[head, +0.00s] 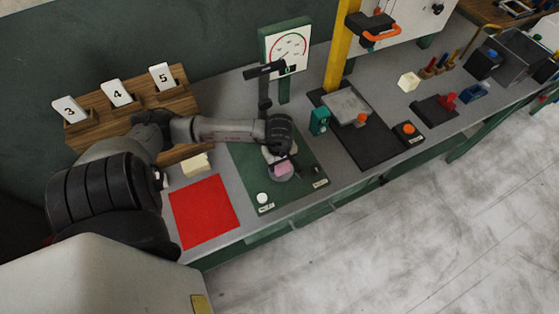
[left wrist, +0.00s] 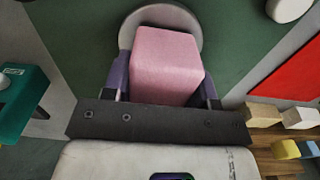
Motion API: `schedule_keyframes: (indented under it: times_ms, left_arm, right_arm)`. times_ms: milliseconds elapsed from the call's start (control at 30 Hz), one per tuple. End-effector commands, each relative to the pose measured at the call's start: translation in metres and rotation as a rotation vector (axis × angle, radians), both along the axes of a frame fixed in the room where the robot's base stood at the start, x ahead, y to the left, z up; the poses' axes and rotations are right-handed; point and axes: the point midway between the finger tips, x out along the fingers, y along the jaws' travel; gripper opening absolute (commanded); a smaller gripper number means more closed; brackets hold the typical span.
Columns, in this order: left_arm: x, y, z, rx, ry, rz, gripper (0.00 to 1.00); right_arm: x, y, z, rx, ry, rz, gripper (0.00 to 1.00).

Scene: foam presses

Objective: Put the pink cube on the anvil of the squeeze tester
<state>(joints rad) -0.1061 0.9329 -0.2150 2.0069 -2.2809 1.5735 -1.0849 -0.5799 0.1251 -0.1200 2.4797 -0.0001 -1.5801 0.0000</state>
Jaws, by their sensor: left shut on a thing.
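The pink cube (left wrist: 167,62) is between the purple fingers of my left gripper (left wrist: 163,80), which is shut on it. In the head view the cube (head: 282,169) shows small under my left gripper (head: 280,163). The anvil (left wrist: 188,22) is a round grey disc on the green base (head: 242,165) of the squeeze tester. The cube is over the anvil and covers much of it in the left wrist view. I cannot tell whether the cube touches it. The tester's dial (head: 289,48) stands behind. My right gripper is not in view.
A dark press head (head: 264,72) on a post rises behind my gripper. A red mat (head: 205,212) lies left of the base, with a cream block (head: 196,165) beside it. A white button (head: 263,198) is on the base. A second press (head: 347,103) stands to the right.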

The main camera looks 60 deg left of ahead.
Motion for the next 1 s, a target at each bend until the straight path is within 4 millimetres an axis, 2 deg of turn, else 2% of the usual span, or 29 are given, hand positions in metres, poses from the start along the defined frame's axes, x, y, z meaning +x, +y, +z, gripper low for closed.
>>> schedule_keyframes:
  times_ms: [400,433,667,1000]
  left_arm:
    - [0.0005,0.0005,-0.0058,0.002,-0.001,-0.001,0.30]
    - [0.0005,0.0004,-0.0040,0.001,-0.001,-0.001,0.55]
    - [0.0004,0.0003,-0.0038,0.001,-0.001,0.000,0.77]
    - [0.0003,-0.0001,0.0022,0.000,-0.001,0.000,0.78]
  right_arm:
    - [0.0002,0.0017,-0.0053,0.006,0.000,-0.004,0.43]
    - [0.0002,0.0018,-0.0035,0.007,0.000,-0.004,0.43]
    - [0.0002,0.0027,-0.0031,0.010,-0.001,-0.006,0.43]
    - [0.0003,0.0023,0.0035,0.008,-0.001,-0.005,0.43]
